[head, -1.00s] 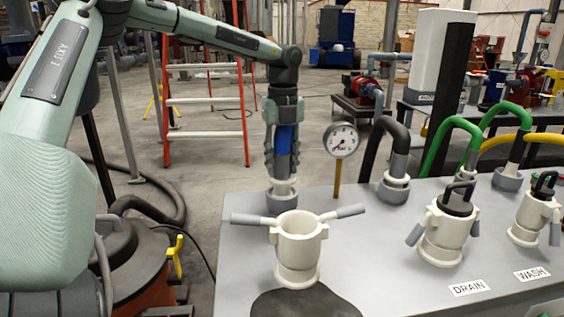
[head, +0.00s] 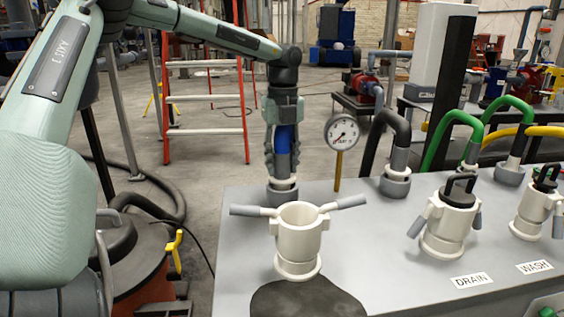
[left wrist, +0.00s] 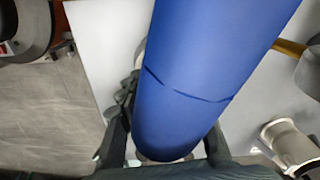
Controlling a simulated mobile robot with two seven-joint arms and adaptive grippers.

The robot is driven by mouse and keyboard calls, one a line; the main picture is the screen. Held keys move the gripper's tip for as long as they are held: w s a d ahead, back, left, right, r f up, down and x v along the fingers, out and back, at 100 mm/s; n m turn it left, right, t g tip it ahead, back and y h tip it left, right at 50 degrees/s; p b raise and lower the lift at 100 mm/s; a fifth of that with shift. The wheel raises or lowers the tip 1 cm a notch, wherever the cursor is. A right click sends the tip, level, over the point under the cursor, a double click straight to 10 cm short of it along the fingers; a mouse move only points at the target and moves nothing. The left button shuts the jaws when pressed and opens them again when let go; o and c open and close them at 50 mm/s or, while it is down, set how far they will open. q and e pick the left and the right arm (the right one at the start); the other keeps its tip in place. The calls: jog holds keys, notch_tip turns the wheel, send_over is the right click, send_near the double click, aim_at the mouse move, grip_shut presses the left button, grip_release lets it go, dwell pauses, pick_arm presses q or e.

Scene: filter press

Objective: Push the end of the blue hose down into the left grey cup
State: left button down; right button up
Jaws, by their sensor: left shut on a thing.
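My left gripper (head: 282,168) is shut around the blue hose (head: 283,146), which stands upright; it fills much of the left wrist view (left wrist: 200,75). Below the fingers, a pale ring at the hose's lower end meets the left grey cup (head: 282,196) at the back-left of the bench. The hose is in line above the cup, and its end is at or inside the rim. I cannot tell how deep it is, since the ring and rim hide the tip. My right gripper is not in view.
A white coupling (head: 299,245) with two grey-tipped levers stands close in front of the cup on the grey bench (head: 385,265). A pressure gauge (head: 342,132) is to the right. Another grey cup (head: 395,186) holds a black hose. Capped DRAIN (head: 450,222) and WASH (head: 535,208) fittings stand further right.

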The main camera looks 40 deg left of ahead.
aim_at(283, 127)
pick_arm(q)
jog(key=c, duration=1)
grip_release()
jog(key=shift+f, duration=0.15)
jog(key=shift+o, duration=0.2)
notch_tip(283, 127, up, 12)
jog(key=shift+r, duration=0.1)
